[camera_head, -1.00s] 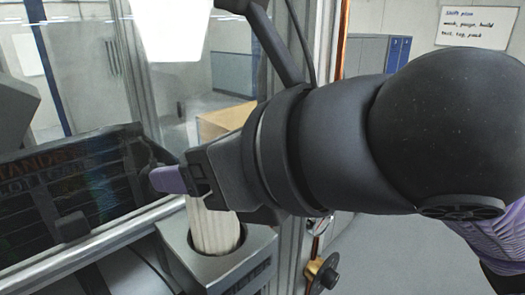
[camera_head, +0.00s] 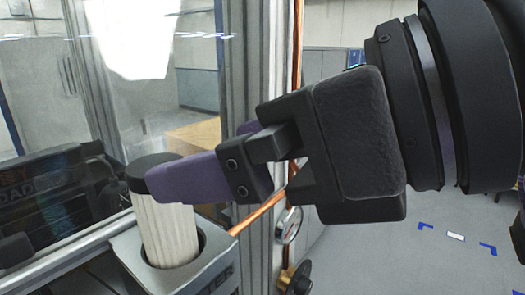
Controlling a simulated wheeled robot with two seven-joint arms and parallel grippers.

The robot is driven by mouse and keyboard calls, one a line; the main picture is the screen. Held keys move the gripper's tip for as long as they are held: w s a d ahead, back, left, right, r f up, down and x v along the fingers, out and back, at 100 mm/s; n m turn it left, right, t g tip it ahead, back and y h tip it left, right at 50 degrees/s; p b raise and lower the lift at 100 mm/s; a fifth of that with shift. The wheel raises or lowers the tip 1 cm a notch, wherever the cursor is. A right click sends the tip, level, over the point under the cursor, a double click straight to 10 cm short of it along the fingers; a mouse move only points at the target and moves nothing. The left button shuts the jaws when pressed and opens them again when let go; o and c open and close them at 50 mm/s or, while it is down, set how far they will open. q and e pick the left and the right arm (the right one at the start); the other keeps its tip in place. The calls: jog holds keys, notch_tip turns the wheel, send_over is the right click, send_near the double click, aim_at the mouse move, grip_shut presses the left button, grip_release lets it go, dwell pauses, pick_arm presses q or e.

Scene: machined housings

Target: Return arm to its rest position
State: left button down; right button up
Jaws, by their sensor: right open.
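My right arm comes in from the right, and its gripper (camera_head: 195,154) reaches left across the middle of the view. Its two purple fingers are apart, with nothing visible between them. The nearer finger overlaps the dark cap of a white ribbed cylinder (camera_head: 168,232) in the picture; I cannot tell whether they touch. The cylinder stands upright in a round opening of a grey metal holder (camera_head: 213,262). My left gripper is out of view.
A metal frame post (camera_head: 254,70) with an orange cable stands behind the gripper. A round gauge (camera_head: 288,225) and a black knob (camera_head: 297,279) sit beside the holder. A glass panel is at left. Open floor (camera_head: 400,262) lies at lower right.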

jog(key=shift+v, duration=1.6)
